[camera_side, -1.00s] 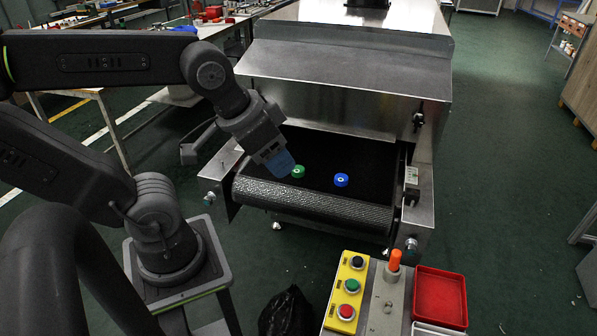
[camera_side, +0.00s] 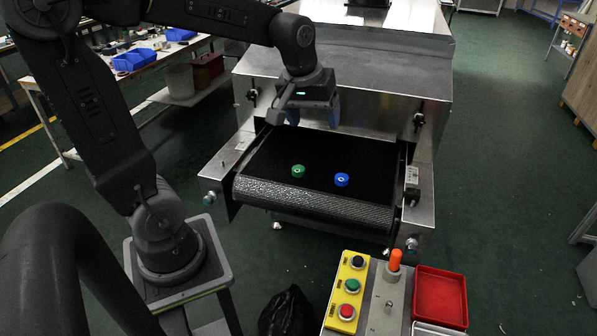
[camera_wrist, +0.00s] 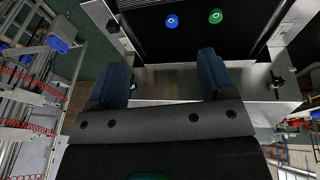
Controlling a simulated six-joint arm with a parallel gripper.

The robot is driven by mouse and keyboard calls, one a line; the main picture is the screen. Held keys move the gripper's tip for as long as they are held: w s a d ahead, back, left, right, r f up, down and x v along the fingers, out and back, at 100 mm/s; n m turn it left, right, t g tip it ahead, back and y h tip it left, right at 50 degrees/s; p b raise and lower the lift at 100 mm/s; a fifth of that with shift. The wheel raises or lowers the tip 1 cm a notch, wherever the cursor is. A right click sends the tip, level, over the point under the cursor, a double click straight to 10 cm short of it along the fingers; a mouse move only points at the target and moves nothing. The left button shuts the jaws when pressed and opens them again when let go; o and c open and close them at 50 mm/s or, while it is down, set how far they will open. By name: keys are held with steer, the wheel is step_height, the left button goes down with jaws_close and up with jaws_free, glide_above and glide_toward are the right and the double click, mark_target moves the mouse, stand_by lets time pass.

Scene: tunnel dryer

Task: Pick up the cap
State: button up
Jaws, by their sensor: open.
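A green cap (camera_side: 298,171) and a blue cap (camera_side: 341,180) lie apart on the black conveyor belt (camera_side: 270,190), near its front roller. My gripper (camera_side: 313,116) is above the far part of the belt, by the dryer's front face, farther back than both caps. Its blue fingers are spread with nothing between them. In the wrist view my gripper (camera_wrist: 162,80) is open, and the blue cap (camera_wrist: 172,21) and green cap (camera_wrist: 215,16) show beyond the fingertips near the top edge. Both caps are in full view in the side view.
The metal dryer housing (camera_side: 370,60) stands right behind my gripper. Metal side rails (camera_side: 418,190) flank the belt. A yellow button box (camera_side: 347,290), an orange-topped post (camera_side: 395,260) and a red tray (camera_side: 440,297) are at the front right. The belt around the caps is clear.

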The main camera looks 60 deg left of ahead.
steer(key=w+a+f+n+g, duration=0.2)
steer(key=w+a+f+n, duration=0.45)
steer(key=a, duration=0.35)
steer(key=n+g, duration=0.1)
steer(key=n, duration=0.6)
glide_above(298, 168)
step_height(298, 168, down, 10)
steer(key=f, duration=0.1)
steer(key=shift+m+h, duration=0.25)
steer(key=shift+h, duration=0.15)
step_height(298, 168, down, 7)
steer(key=shift+w+f, duration=0.15)
steer(key=shift+f, duration=0.05)
steer(key=shift+d+f, duration=0.1)
steer(key=shift+f, duration=2.8)
steer(key=c, duration=1)
steer(key=shift+r, duration=0.1)
